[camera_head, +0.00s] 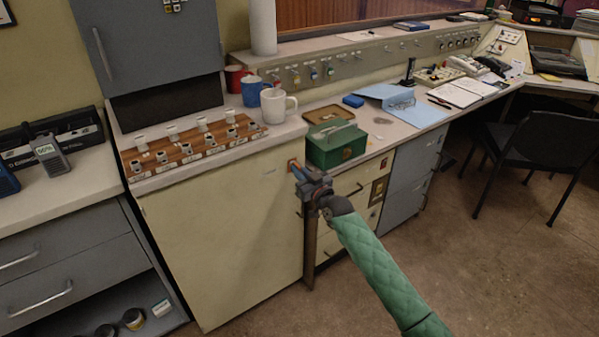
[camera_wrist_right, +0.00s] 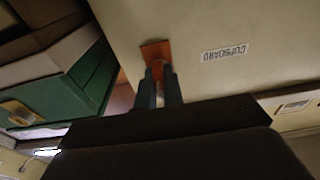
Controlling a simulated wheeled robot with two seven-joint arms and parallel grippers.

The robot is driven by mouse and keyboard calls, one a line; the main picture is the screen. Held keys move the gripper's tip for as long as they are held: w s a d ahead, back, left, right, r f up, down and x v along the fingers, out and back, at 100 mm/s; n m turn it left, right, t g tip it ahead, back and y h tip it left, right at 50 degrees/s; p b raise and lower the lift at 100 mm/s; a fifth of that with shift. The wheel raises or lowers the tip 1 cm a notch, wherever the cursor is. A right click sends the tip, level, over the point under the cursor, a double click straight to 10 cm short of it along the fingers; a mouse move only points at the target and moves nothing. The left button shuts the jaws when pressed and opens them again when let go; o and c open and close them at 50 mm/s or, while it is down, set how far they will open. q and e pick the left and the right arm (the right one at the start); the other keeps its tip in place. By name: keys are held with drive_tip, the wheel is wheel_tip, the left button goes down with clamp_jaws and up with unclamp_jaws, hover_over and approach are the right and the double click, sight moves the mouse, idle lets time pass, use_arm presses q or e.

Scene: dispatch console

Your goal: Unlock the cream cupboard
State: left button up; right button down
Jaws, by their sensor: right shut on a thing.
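The cream cupboard (camera_head: 225,225) stands below the counter, with its front closed. An orange plate (camera_head: 293,165) sits near the upper right of its front. It also shows in the wrist view (camera_wrist_right: 155,48), beside a label reading CUPBOARD (camera_wrist_right: 225,52). My right gripper (camera_head: 299,174) is at this plate. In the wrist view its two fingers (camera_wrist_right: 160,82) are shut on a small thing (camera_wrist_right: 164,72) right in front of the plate. The fingers hide most of that thing, so I cannot tell its shape or how far it enters the plate. My left gripper is not in view.
A green box (camera_head: 336,145) stands on the desk just right of the plate, close to my gripper. A black chair (camera_head: 540,150) stands at the right. The floor before the cupboard is clear.

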drive_tip(key=shift+a+r+m+p, duration=0.15)
drive_tip(key=shift+m+p, duration=0.45)
drive_tip(key=shift+m, duration=0.3)
drive_tip(key=shift+m+h+p, duration=0.3)
drive_tip(key=shift+m+p, duration=0.05)
drive_tip(key=shift+m, duration=0.55)
drive_tip(key=shift+r+m+p, duration=0.1)
drive_tip(key=shift+m+p, duration=0.85)
drive_tip(key=shift+m, duration=0.45)
drive_tip(key=shift+a+m, duration=0.1)
drive_tip(key=shift+m, duration=0.2)
